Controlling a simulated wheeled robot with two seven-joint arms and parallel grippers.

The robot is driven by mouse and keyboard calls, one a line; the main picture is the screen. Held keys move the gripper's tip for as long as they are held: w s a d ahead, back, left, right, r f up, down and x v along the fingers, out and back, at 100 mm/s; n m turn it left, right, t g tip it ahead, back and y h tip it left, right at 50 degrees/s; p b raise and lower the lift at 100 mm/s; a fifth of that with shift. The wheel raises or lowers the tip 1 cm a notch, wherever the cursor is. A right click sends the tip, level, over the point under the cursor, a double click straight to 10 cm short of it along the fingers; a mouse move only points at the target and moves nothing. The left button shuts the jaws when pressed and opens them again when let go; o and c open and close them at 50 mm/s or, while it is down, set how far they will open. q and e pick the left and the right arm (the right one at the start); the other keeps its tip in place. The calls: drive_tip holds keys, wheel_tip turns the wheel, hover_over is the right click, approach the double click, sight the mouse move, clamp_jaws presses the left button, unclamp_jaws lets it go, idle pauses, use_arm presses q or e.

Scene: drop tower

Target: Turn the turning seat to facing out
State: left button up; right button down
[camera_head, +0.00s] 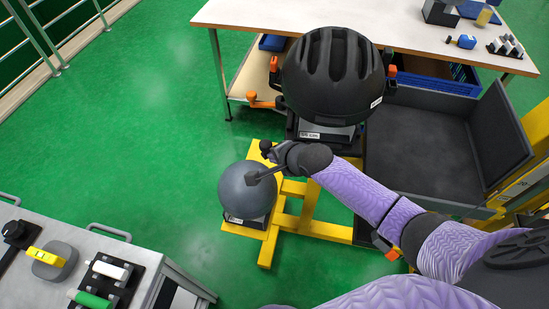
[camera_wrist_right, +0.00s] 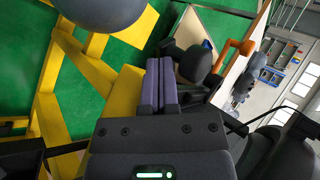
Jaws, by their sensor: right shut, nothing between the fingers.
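A dark block with a small white label (camera_head: 325,137) sits under a large black helmet (camera_head: 333,72) and seems to be the turning seat. The helmet hides most of it, so I cannot tell which way it faces. An orange handle (camera_head: 262,102) sticks out left of it and shows in the right wrist view (camera_wrist_right: 236,50). My right gripper (camera_head: 272,152) is in front of the block, above the yellow base, near the grey ball. In the right wrist view its two fingers (camera_wrist_right: 160,85) are closed together and empty, beside a dark round knob (camera_wrist_right: 196,62). My left gripper is not in view.
The grey ball (camera_head: 248,190) rests on the yellow base (camera_head: 320,231). A dark open-sided tray (camera_head: 418,140) stands right of the block. A workbench (camera_head: 440,30) is behind, and a grey cabinet (camera_head: 60,225) with small tools is lower left. Green floor lies clear to the left.

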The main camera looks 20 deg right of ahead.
drive_tip(key=shift+w+a+r+m+h+p, duration=0.1)
drive_tip(key=shift+w+a+m+h+p, duration=0.2)
drive_tip(key=shift+w+m+p, duration=0.25)
drive_tip(key=shift+w+a+r+m+h+p, duration=0.1)
drive_tip(key=shift+w+a+m+h+p, duration=0.2)
drive_tip(key=shift+w, duration=0.3)
drive_tip(key=shift+d+f, duration=0.15)
drive_tip(key=shift+d, duration=0.05)
